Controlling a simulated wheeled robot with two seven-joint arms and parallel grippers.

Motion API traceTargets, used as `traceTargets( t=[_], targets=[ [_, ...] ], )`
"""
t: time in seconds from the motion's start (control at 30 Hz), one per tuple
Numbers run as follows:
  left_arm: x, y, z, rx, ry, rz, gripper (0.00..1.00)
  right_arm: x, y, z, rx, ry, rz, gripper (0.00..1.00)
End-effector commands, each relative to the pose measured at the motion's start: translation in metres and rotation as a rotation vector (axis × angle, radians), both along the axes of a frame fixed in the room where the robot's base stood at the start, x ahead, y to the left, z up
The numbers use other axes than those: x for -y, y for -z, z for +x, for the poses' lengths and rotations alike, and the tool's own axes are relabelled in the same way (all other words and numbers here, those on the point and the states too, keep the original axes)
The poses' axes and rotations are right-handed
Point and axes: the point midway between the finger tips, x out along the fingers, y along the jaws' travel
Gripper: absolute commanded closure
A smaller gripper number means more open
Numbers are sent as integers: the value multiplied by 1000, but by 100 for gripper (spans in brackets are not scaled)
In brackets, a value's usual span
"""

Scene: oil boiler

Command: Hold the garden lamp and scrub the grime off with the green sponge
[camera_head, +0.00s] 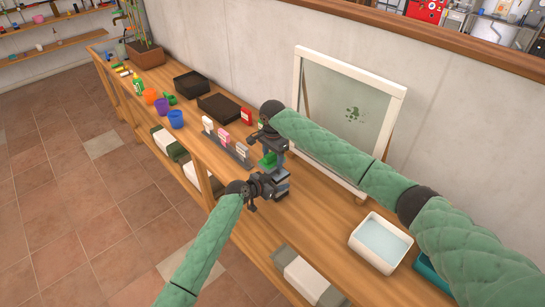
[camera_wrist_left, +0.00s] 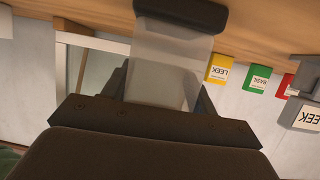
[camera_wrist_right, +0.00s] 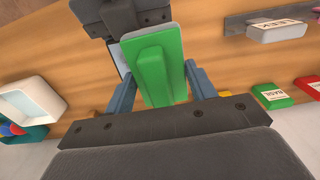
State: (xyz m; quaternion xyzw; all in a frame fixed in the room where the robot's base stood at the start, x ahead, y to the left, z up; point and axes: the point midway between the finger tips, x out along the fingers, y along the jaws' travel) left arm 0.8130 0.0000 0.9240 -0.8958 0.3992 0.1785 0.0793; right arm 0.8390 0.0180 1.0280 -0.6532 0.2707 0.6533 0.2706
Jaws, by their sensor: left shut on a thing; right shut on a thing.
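My left gripper (camera_head: 268,186) is shut on the garden lamp (camera_head: 281,183), held above the wooden bench. In the left wrist view the lamp has a translucent grey body (camera_wrist_left: 172,70) and a dark end cap (camera_wrist_left: 182,13). My right gripper (camera_head: 270,148) is shut on the green sponge (camera_head: 267,160), just beyond the lamp. In the right wrist view the sponge (camera_wrist_right: 150,68) sits between the fingers, its far end overlapping dark parts around the lamp. I cannot tell whether sponge and lamp touch. No grime can be made out on the lamp.
A white tub of water (camera_head: 381,243) stands at the bench's right, beside a teal container (camera_head: 432,273). A white-framed pane (camera_head: 350,110) leans on the wall. Labelled packets in a rack (camera_head: 226,143), coloured cups (camera_head: 163,105) and dark trays (camera_head: 219,106) stand left.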

Motion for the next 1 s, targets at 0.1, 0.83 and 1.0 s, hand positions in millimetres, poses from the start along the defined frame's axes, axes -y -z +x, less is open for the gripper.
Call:
traceTargets(
  t=[0.1, 0.83, 1.0],
  targets=[
    [0, 0, 0, -1, 1, -1, 75, 4, 2, -6, -3, -1, 0, 63],
    [0, 0, 0, -1, 0, -1, 75, 32, 2, -36, -4, 0, -1, 63],
    [0, 0, 0, 0, 0, 0, 75, 39, 0, -45, -4, 0, -1, 63]
  ],
)
